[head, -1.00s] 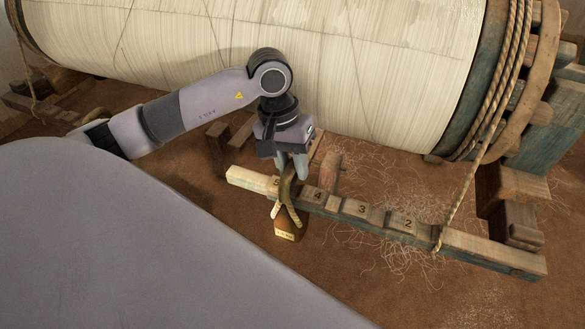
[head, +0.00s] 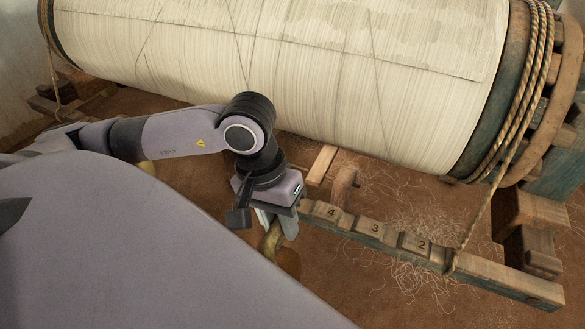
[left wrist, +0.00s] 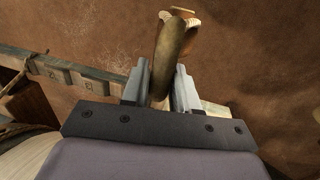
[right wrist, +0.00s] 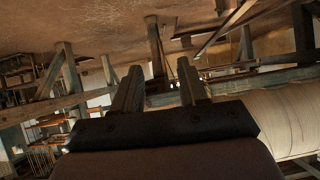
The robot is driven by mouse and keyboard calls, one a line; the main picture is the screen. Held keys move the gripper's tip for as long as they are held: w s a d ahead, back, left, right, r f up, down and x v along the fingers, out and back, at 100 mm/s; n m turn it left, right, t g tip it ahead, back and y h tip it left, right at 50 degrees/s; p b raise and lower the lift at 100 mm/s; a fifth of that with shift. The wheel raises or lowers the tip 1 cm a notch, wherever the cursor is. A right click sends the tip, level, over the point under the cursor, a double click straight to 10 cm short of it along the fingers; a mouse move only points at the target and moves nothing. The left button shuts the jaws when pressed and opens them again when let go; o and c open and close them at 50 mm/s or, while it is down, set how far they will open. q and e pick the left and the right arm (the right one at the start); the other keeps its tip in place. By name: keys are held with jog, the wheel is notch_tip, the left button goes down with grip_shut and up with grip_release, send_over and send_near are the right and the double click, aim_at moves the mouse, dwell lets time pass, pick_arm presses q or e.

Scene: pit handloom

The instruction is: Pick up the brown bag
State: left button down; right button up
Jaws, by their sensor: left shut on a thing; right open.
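The brown bag hangs by its thick olive-brown loop from my left gripper (head: 272,222). In the head view the loop (head: 271,239) shows just below the fingers, and the lower part of the bag is mostly hidden behind my own body. In the left wrist view the loop (left wrist: 173,50) stands between the two fingers of the left gripper (left wrist: 160,82), which are shut on it. My right gripper (right wrist: 158,88) is open and empty in the right wrist view, pointing away from the bag.
A wooden rail (head: 490,270) with numbered blocks 4, 3 and 2 runs right of the bag. The large thread-wound roller (head: 330,75) lies behind my left arm. A taut rope (head: 487,210) meets the rail. Loose threads lie on the brown floor (head: 385,290).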

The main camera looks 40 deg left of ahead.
aim_at(266, 241)
pick_arm(q)
jog(key=s, duration=0.3)
jog(key=shift+d+r, duration=0.1)
jog(key=shift+d, duration=0.3)
jog(key=shift+s+r, duration=0.15)
jog(key=shift+s, duration=0.2)
jog(key=shift+d+p, duration=0.1)
jog(key=shift+p, duration=0.45)
jog(key=shift+s+d+p, duration=0.1)
jog(key=shift+s+p, duration=0.25)
jog(key=shift+p, duration=0.35)
jog(key=s+p, duration=0.2)
jog(key=p, duration=0.1)
jog(key=shift+d, duration=0.25)
pick_arm(e)
jog(key=shift+s+d+r+m+g+h, duration=0.2)
jog(key=shift+s+d+r, duration=0.25)
jog(key=shift+d, duration=0.1)
jog(key=shift+s+d+r+m+g+h, duration=0.2)
jog(key=shift+s+d+r, duration=0.15)
jog(key=shift+d, duration=0.2)
pick_arm(q)
jog(key=shift+w, duration=0.1)
